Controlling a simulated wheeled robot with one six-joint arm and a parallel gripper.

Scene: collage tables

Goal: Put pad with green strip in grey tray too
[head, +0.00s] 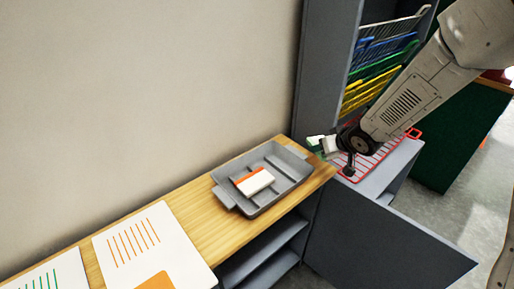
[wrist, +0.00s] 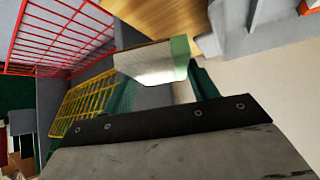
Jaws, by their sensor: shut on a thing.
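The white pad with a green strip (head: 316,145) is held in my gripper (head: 334,150), which is shut on it. In the wrist view the pad (wrist: 150,65) sticks out past the dark jaw, its green end to the right. The grey tray (head: 262,205) lies on the wooden tabletop, to the left of and below my gripper in the head view. A white pad with an orange strip (head: 254,183) lies inside the tray. The pad I hold is outside the tray, near its right end, above the table's far right corner.
A grey cabinet (head: 318,75) with several coloured wire racks stands right of the table. The red rack (head: 368,163) sits lowest, beneath my arm. An orange-striped sheet (head: 128,240) and a green-striped sheet (head: 60,278) lie at the left. The tray's right part is free.

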